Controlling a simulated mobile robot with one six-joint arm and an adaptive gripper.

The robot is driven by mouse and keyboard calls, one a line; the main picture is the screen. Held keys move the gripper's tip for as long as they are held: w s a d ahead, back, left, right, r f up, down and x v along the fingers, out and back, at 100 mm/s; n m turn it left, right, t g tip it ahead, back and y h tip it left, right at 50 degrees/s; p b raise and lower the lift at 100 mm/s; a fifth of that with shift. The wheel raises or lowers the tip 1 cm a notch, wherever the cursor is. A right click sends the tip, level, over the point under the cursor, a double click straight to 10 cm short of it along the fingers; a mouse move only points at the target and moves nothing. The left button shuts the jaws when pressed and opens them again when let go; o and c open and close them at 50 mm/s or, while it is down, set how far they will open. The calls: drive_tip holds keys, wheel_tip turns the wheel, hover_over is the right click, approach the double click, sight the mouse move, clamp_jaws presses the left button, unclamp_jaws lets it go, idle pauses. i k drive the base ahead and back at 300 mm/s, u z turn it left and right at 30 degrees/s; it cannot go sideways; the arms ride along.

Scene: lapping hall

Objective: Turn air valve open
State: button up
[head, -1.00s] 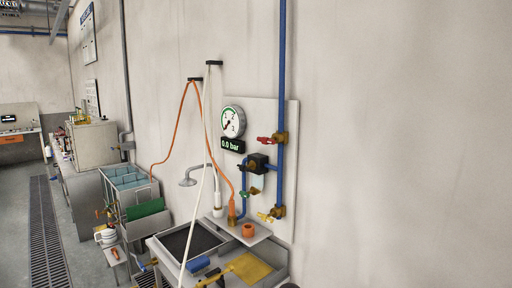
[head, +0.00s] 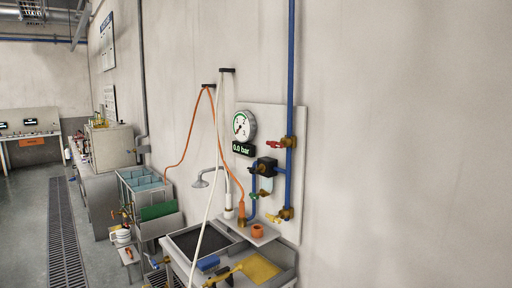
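A pale panel (head: 262,118) on the wall carries blue pipes and several small valves. A valve with a red handle (head: 274,144) sits on the blue vertical pipe (head: 291,60), its handle pointing left. A yellow-handled valve (head: 276,218) is lower on the same pipe, and a green handle (head: 256,195) sits between, to the left. No label shows which one is the air valve. The round gauge (head: 243,125) stands above a display (head: 243,149) reading 0.0 bar. My gripper is not in view.
A sink bench (head: 190,270) stands below the panel with a blue brush (head: 208,262) and a yellow cloth (head: 260,266). An orange hose (head: 187,135) and a white hose (head: 219,120) hang from wall hooks. Floor is clear at left, along a drain grate (head: 62,235).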

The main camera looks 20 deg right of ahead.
sight(273, 144)
drive_tip(key=u, duration=0.9)
drive_tip(key=k, duration=0.55)
drive_tip(key=z, duration=1.3)
drive_tip(key=i, duration=0.95)
drive_tip(key=u, duration=0.05)
